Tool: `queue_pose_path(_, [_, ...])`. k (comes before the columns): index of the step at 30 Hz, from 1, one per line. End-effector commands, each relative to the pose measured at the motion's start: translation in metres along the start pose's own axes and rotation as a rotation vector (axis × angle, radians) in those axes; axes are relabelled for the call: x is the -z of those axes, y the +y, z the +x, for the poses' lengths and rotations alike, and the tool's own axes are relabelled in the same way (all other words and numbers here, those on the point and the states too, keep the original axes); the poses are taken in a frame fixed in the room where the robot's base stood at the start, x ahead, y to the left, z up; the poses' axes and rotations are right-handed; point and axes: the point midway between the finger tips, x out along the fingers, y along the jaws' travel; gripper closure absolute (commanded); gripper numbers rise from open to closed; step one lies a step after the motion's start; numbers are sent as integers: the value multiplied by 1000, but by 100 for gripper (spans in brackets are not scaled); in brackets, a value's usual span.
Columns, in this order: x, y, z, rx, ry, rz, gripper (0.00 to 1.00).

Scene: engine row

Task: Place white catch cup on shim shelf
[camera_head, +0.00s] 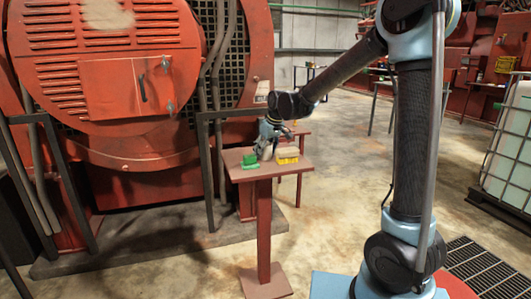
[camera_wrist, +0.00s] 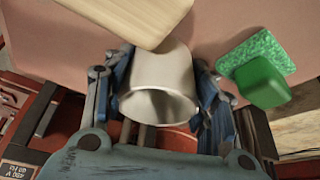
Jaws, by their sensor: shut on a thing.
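The white catch cup (camera_wrist: 160,75) is between the two fingers of my gripper (camera_wrist: 162,88) in the wrist view, its open mouth toward the camera. The fingers are shut on its sides. In the head view my gripper (camera_head: 268,148) is low over a small reddish pedestal table (camera_head: 263,172), between a green item and a yellow one. The cup is hard to make out there. I cannot tell whether its base touches the tabletop. No surface is clearly marked as the shim shelf.
A green block (camera_wrist: 262,84) lies on a green pad (camera_wrist: 257,55), close to the right finger. A pale wooden block (camera_wrist: 130,15) is close to the cup; the head view shows a yellow item (camera_head: 287,159) there. A large red engine (camera_head: 110,90) stands left.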

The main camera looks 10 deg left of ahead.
Motion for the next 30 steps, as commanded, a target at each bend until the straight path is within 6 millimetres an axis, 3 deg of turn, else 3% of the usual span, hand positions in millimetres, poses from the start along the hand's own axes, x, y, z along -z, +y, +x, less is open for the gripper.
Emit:
queue_pose_path(3, [0, 0, 2, 0, 0, 0, 75])
queue_pose_path(4, [0, 0, 2, 0, 0, 0, 43])
queue_pose_path(5, [0, 0, 1, 0, 0, 0, 39])
queue_pose_path(19, [0, -1, -6, 1, 0, -1, 39])
queue_pose_path(30, [0, -2, -66, 1, 0, -2, 39])
